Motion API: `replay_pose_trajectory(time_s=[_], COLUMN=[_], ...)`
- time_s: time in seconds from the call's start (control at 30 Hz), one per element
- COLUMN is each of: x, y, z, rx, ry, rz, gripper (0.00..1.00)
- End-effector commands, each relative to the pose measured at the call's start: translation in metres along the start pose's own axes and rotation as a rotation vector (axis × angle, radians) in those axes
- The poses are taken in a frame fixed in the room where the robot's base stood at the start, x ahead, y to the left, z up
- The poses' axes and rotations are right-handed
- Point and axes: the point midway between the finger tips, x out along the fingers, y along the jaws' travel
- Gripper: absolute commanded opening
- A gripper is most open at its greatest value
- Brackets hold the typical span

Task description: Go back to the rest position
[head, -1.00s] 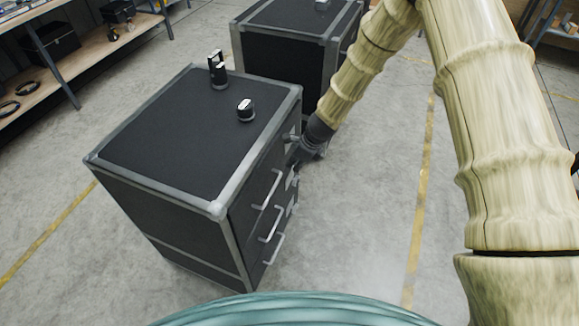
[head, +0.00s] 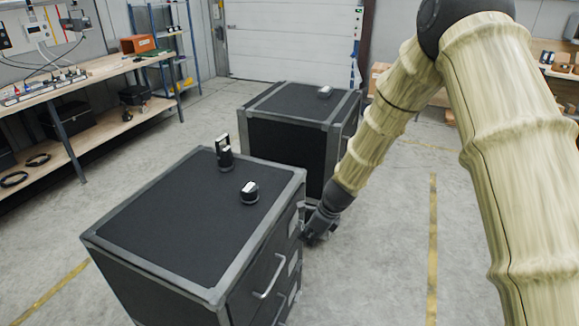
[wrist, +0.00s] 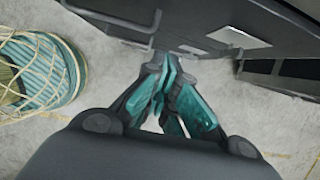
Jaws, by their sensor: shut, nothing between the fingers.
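My gripper (wrist: 167,88) is shut and empty in the wrist view, its teal-and-black fingers together. It is close to the front of the near black tote cabinet (head: 165,225), near a pale label (wrist: 239,37) and a silver handle (wrist: 142,18). I cannot tell whether the fingertips touch the front. In the head view the gripper (head: 312,238) hangs beside the cabinet's right face, partly hidden by its edge. The visible drawers look closed.
A black knob-like object (head: 249,194) and an upright black piece (head: 224,155) stand on the near cabinet. A second dark cabinet (head: 290,145) stands behind. A workbench (head: 85,85) runs along the left. Open floor (head: 385,240) lies to the right.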

Motion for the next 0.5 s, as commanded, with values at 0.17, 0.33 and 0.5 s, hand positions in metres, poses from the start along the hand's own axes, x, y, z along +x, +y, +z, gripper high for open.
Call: replay_pose_trajectory(time_s=[0.17,0.33,0.5], x=[0.018,0.054,0.084], y=[0.014,0.054,0.106], z=[-0.028,-0.099,-0.179], rx=[-0.078,-0.320,-0.645], ry=[0.049,0.170,0.284], rz=[0.004,0.028,0.084], gripper=[0.00,0.00,0.00])
